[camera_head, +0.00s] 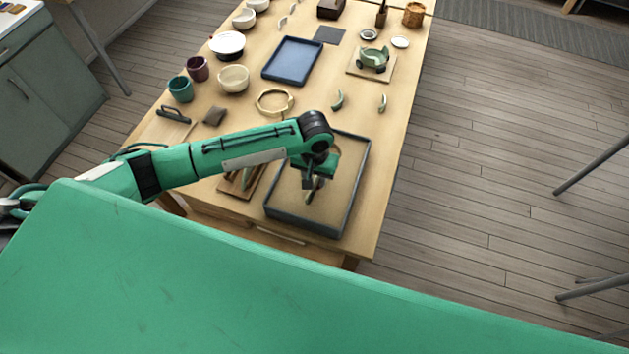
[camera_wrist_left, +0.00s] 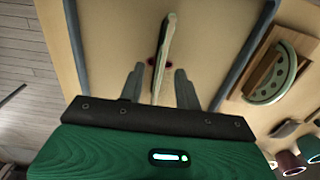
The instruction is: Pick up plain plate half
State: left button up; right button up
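A pale green-cream plate half (camera_wrist_left: 168,42) shows nearly edge-on in the left wrist view, as a narrow strip over the tan floor of a dark-rimmed tray (camera_head: 353,187). My left gripper (camera_wrist_left: 160,85) is open, with one finger on each side of the strip and a gap visible on both sides. In the head view my left gripper (camera_head: 313,188) is low over the tray, and it and the arm hide most of the piece. I cannot tell whether this half is plain. My right gripper is not in view.
A green half piece with dark marks (camera_wrist_left: 272,80) lies on a wooden holder (camera_wrist_left: 290,52) beside the tray. A tan ring (camera_head: 274,102), curved shards (camera_head: 338,99), a blue tray (camera_head: 292,61) and several cups and bowls stand farther up the table. The table's right edge is close to the tray.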

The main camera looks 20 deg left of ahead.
pick_arm(q)
jog(key=shift+f, duration=0.25)
jog(key=shift+f+p, duration=0.25)
jog(key=shift+p, duration=0.1)
dwell(0.6)
jog(key=shift+c, duration=0.2)
grip_shut()
